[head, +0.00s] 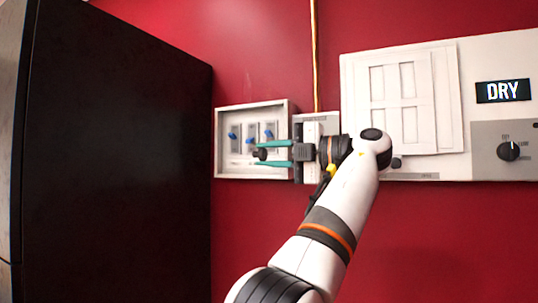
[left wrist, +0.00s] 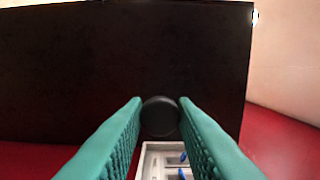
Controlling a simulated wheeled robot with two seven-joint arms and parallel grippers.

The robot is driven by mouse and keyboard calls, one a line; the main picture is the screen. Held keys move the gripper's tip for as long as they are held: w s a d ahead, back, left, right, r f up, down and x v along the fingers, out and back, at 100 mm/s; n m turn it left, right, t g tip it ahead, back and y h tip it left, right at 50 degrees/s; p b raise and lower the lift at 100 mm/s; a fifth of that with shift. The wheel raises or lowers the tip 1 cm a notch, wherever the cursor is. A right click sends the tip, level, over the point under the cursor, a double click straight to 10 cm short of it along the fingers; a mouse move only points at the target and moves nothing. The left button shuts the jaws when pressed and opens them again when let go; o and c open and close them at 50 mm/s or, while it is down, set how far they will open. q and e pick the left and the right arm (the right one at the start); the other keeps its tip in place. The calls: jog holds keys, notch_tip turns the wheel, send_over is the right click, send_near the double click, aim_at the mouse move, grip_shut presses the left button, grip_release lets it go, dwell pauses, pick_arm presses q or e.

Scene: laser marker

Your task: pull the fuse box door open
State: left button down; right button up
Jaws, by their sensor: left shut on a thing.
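The fuse box (head: 222,170) is a shallow pale-grey frame on the red wall, with several blue switches inside. It also shows at the bottom of the left wrist view (left wrist: 147,162). A round black knob (head: 260,154) stands in front of it, also in the left wrist view (left wrist: 160,116). My left gripper (head: 264,154) comes from the right, its teal fingers shut on the knob, one on each side (left wrist: 160,112). I cannot make out a door panel separate from the frame, so its angle is unclear. My right gripper is not in view.
A tall black cabinet (head: 120,150) stands close on the left. A small grey unit (head: 310,128) is on the wall behind my gripper. Right of it are a white panel (head: 445,100), a "DRY" display (head: 502,91) and a dial (head: 508,151).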

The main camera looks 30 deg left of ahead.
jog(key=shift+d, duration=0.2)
pick_arm(q)
jog(key=c, duration=1.2)
grip_release()
jog(key=shift+a, duration=0.1)
jog(key=shift+o, duration=0.2)
jog(key=shift+w+a, duration=0.1)
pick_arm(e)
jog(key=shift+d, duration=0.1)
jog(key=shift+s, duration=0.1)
